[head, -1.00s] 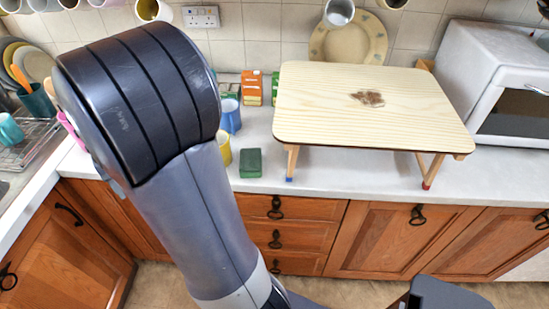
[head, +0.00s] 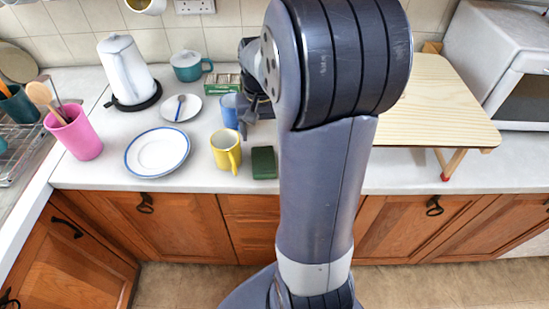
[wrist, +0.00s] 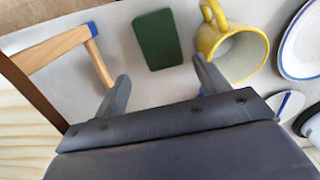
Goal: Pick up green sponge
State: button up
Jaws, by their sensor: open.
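The green sponge (head: 264,163) is a dark green block lying on the counter near its front edge, just right of the yellow mug (head: 226,150). In the wrist view the sponge (wrist: 157,38) is fully visible just beyond my fingertips, roughly between their lines. My gripper (wrist: 161,72) is open and empty, its two fingers spread apart. In the head view only a part of my gripper (head: 247,117) shows, behind my arm, next to the blue mug (head: 229,110) and farther back than the sponge.
The yellow mug (wrist: 238,48) stands close right of the sponge in the wrist view. A wooden tray table's leg (wrist: 98,62) stands to the left. In the head view, a white plate (head: 157,152), pink cup (head: 74,133) and kettle (head: 125,70) stand to the left.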

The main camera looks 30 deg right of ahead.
send_over(263, 159)
jog(key=f, duration=0.4)
jog(key=shift+w+d+f, duration=0.2)
jog(key=shift+w+f, duration=0.05)
jog(key=shift+s+a+f+p, duration=0.15)
jog(key=shift+f+p, duration=0.45)
jog(key=shift+f, duration=2.05)
jog(key=shift+c, duration=0.2)
jog(key=c, duration=0.7)
jog(key=shift+r, duration=0.15)
notch_tip(263, 159, up, 18)
jog(key=shift+f+b, duration=0.1)
jog(key=shift+b, duration=0.25)
